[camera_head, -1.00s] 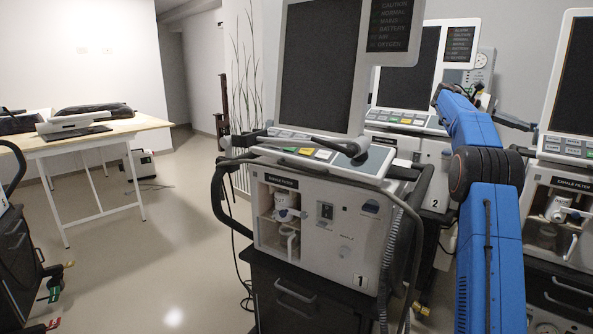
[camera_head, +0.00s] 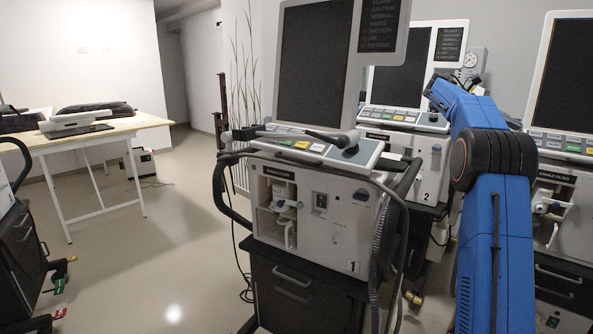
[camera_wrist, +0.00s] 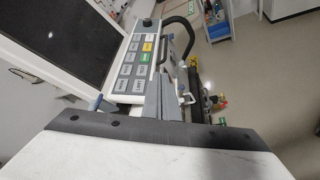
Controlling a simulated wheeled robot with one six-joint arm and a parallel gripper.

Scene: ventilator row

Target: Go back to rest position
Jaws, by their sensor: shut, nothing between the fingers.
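My blue arm rises at the right of the head view, its upper part bent left in front of the ventilators. The end of the arm is small and mostly hidden behind its own links there. In the wrist view my gripper (camera_wrist: 163,95) shows as grey fingers closed together, with nothing between them. Beyond it in that view are a ventilator's button panel (camera_wrist: 138,55) and dark screen. In the head view, ventilator 1 (camera_head: 330,238) stands in front, and ventilator 2 (camera_head: 425,165) stands behind it, left of my arm.
A third ventilator (camera_head: 556,178) stands at the right edge, close behind my arm. A wooden-topped table (camera_head: 75,138) with devices is at the left. A dark cart (camera_head: 18,255) stands at the lower left. Open floor (camera_head: 165,250) lies between it and ventilator 1.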

